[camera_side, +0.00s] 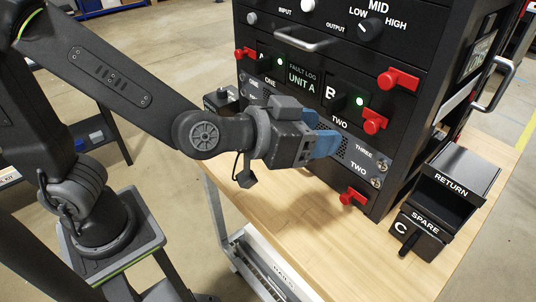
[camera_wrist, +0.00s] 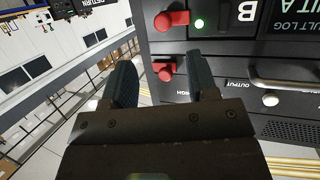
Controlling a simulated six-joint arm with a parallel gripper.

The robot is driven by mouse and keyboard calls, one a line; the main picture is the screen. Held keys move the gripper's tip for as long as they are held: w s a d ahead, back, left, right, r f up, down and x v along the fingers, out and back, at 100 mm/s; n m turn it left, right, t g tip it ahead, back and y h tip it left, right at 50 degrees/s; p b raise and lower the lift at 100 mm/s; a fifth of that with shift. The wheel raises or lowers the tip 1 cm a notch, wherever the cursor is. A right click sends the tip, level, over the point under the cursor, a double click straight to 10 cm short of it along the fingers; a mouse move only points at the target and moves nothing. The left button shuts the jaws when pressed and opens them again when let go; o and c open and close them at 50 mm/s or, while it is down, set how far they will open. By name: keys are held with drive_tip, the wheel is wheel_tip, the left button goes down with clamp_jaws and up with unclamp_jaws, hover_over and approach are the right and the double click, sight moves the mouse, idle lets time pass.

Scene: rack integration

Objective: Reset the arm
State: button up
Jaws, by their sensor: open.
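My gripper (camera_side: 332,139) is in front of the lower part of the black rack (camera_side: 404,122) in the side view, its blue fingers pointing at the rack. In the wrist view my gripper (camera_wrist: 160,72) shows two dark fingers spread apart with nothing held between them. A red latch (camera_wrist: 165,70) shows beyond the gap between the fingers. Whether the fingers touch the rack cannot be told. The fingers partly hide the lower panel in the side view. Modules A and B sit in the rack, each with a lit green light (camera_side: 360,101).
The rack stands on a wooden bench top (camera_side: 315,215). Red latches (camera_side: 398,79) stick out from its front. At the right are a RETURN tray (camera_side: 462,187) and a SPARE module marked C (camera_side: 420,236). The bench's front area is clear.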

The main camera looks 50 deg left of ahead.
drive_tip(key=s+a+f+n+g+y, duration=0.1)
drive_tip(key=s+a+g, duration=0.3)
drive_tip(key=a, duration=0.5)
drive_tip(key=s+a+f+n+g+y, duration=0.1)
drive_tip(key=s+a+g+y, duration=0.2)
drive_tip(key=s+a, duration=0.5)
drive_tip(key=shift+s+a+n+g, duration=0.4)
drive_tip(key=shift+a+g, duration=0.4)
drive_tip(key=shift+a, duration=0.05)
drive_tip(key=shift+c, duration=0.3)
